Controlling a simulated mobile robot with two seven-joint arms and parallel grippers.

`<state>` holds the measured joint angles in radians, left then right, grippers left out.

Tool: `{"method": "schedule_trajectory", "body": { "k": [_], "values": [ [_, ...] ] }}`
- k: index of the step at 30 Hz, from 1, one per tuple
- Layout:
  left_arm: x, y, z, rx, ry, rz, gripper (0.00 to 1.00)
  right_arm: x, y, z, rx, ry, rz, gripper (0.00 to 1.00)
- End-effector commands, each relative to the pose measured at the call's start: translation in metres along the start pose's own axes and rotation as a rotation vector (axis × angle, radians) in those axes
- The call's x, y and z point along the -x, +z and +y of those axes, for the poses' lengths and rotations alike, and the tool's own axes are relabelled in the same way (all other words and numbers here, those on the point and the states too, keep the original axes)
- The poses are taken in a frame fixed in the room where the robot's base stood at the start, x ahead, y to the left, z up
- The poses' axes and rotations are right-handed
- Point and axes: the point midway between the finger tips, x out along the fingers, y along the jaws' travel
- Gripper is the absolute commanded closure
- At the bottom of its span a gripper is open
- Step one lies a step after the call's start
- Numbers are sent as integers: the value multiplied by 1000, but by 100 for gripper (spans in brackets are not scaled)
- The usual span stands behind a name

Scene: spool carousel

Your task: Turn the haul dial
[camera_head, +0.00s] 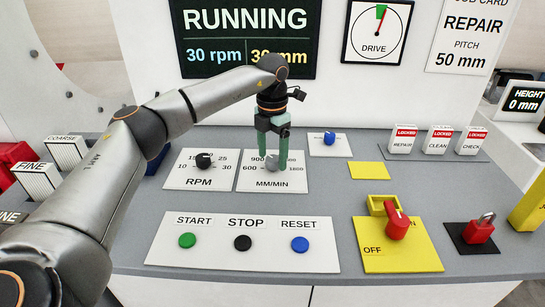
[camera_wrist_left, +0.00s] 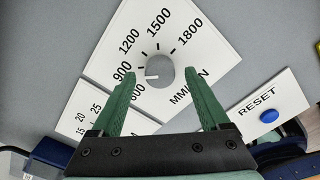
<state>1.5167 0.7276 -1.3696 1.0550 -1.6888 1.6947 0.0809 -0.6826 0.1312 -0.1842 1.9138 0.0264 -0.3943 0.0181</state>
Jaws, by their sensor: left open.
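The grey round dial (camera_head: 272,163) sits on the white MM/MIN plate (camera_head: 250,184), which is marked from 600 to 1800. My left gripper (camera_head: 273,156) points down over this dial with its green fingers apart. In the left wrist view the dial (camera_wrist_left: 160,72) shows between and just beyond the open fingertips (camera_wrist_left: 161,76). A white mark on the dial faces the low end of the scale. I cannot tell whether the fingers touch the dial. My right gripper is not in view.
A black RPM dial (camera_head: 203,160) is to the left. START, STOP and RESET buttons (camera_head: 243,243) lie in front; a small blue knob (camera_head: 329,138) is behind right. A red switch (camera_head: 397,222) sits on a yellow plate. The screen (camera_head: 246,38) reads RUNNING, 30 rpm.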

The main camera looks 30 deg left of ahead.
Motion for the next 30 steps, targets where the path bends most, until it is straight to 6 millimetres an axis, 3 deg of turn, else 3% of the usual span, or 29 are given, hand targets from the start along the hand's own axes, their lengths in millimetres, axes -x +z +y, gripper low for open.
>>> {"method": "schedule_trajectory", "body": {
  "k": [4, 13, 30],
  "values": [
    [-11, 0, 0, 0, 0, 1, 21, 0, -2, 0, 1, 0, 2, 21],
    [-13, 0, 0, 0, 0, -1, 21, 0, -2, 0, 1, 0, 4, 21],
    [-13, 0, 0, 0, -1, -1, 84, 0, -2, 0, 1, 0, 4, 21]
  ]
}}
